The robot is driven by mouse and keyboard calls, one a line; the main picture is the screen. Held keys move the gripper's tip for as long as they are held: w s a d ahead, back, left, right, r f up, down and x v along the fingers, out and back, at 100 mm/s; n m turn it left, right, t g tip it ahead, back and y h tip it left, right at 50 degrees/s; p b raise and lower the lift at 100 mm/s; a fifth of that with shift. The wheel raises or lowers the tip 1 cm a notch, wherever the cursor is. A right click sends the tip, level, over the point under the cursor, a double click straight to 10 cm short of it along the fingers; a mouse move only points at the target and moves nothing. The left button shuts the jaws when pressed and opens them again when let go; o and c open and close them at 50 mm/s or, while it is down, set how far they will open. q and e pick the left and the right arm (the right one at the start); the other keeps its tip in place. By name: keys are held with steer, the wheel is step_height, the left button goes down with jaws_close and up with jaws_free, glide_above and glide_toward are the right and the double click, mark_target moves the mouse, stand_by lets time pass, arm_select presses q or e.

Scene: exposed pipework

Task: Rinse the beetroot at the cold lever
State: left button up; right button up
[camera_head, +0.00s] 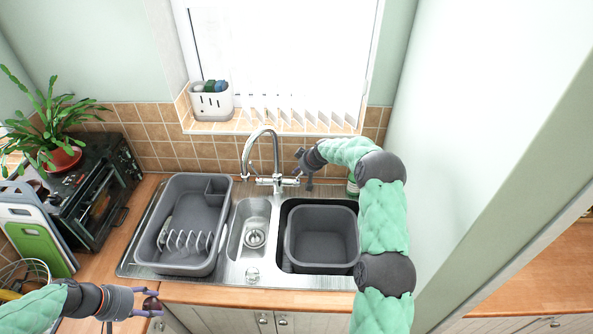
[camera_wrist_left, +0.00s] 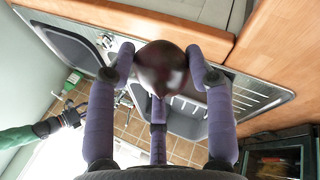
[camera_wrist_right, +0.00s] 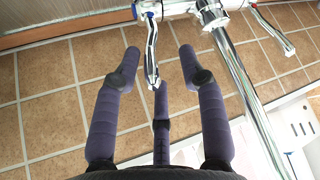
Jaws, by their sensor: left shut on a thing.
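The beetroot (camera_wrist_left: 162,66) is dark, round and glossy. My left gripper (camera_head: 150,302) is shut on it, at the lower left of the head view, in front of the counter edge and left of the sink. The chrome tap (camera_head: 276,160) stands behind the sink. Its cold lever (camera_wrist_right: 152,50), with a blue mark at its base, points between the fingers of my right gripper (camera_wrist_right: 160,58). Those fingers are spread, with gaps to the lever on both sides. In the head view my right gripper (camera_head: 305,165) is just right of the tap, its fingertips partly unclear.
A grey basin (camera_head: 322,235) sits in the right sink bowl. A small bowl with a drain (camera_head: 253,236) lies in the middle. A grey dish rack (camera_head: 190,225) is on the left. The other lever (camera_wrist_right: 272,28) has a red mark. A black oven (camera_head: 100,195) stands far left.

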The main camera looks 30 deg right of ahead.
steer(key=shift+s+d+f, duration=0.1)
steer(key=shift+s+f, duration=0.05)
steer(key=shift+f, duration=0.05)
steer(key=v, duration=1.1)
steer(key=shift+s+r, duration=0.25)
steer(key=shift+r, duration=0.1)
